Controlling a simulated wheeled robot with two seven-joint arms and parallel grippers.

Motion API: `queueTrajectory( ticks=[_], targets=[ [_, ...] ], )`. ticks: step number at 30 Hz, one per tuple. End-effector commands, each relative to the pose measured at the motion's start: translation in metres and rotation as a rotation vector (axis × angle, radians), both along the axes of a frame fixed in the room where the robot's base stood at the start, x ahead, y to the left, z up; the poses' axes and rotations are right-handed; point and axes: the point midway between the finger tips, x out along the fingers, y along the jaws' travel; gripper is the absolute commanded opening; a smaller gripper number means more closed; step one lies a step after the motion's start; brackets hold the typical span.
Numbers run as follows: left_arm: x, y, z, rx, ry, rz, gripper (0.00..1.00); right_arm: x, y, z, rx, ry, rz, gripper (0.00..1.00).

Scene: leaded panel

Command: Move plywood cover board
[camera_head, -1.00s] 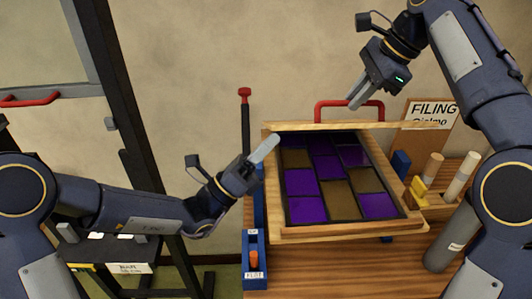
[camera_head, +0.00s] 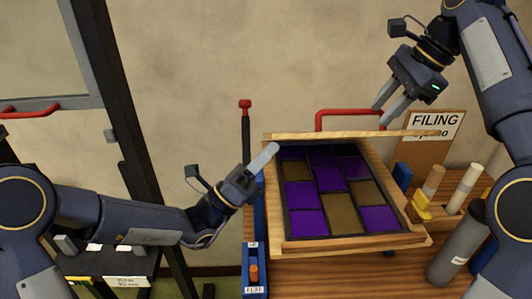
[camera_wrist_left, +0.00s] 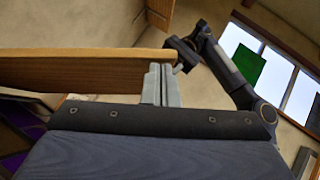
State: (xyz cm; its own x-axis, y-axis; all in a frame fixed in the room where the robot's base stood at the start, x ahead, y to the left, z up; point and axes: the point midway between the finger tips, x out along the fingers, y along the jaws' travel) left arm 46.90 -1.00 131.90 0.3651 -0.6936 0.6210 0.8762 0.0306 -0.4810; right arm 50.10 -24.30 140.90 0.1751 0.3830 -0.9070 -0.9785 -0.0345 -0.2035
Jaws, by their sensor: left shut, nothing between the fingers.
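A pale wooden board (camera_head: 350,135), seen nearly edge-on, runs along the far side of the leaded panel (camera_head: 335,190) and past its right corner; I cannot tell for sure that it is the plywood cover board. My left gripper (camera_head: 272,149) is shut and empty at the panel's far left corner, close to the board's left end. In the left wrist view its fingers (camera_wrist_left: 161,84) are together beside a wooden edge (camera_wrist_left: 85,68); contact is unclear. My right gripper (camera_head: 380,115) is open and empty above the board, near the red handle (camera_head: 348,113).
The panel has purple and brown panes in a wooden frame on the bench. To its right stand a FILING sign (camera_head: 434,126), wooden dowels and a grey cylinder (camera_head: 456,252). A blue holder (camera_head: 254,275) stands at the front left. A red-topped post (camera_head: 245,125) rises behind.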

Motion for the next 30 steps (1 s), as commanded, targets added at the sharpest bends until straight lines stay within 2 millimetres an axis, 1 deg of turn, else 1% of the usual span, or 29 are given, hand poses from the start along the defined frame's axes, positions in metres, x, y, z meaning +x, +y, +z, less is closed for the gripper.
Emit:
queueTrajectory(
  ticks=[1,6,9,12,17,20,23,26,30],
  targets=[
    [0.001,0.001,0.002,-0.004,-0.004,0.003,0.0,-0.005,-0.013,0.0,0.001,0.0,-0.008,0.34],
    [0.0,0.0,0.002,-0.003,-0.004,0.001,0.0,-0.02,-0.044,0.001,0.001,-0.002,-0.006,0.34],
    [0.0,0.0,0.001,-0.002,-0.004,0.0,0.0,-0.026,-0.058,0.001,0.002,-0.003,-0.004,0.34],
    [0.0,0.0,0.001,-0.001,-0.003,-0.001,0.0,-0.031,-0.067,0.001,0.002,-0.004,-0.001,0.34],
    [-0.001,0.0,0.001,-0.001,-0.003,-0.001,0.0,-0.037,-0.072,0.0,0.001,-0.018,0.017,0.34],
    [-0.001,0.0,0.001,-0.001,-0.003,-0.001,0.0,-0.045,-0.072,-0.004,-0.003,-0.053,0.062,0.34],
    [-0.001,0.0,0.001,-0.001,-0.002,-0.002,0.0,-0.06,-0.07,-0.012,-0.016,-0.113,0.14,0.34],
    [-0.001,0.0,0.001,-0.001,-0.002,-0.002,0.0,-0.08,-0.064,-0.026,-0.04,-0.191,0.242,0.34],
    [-0.001,0.0,0.001,-0.001,-0.002,-0.002,0.0,-0.11,-0.053,-0.051,-0.088,-0.304,0.391,0.34]
  ],
)
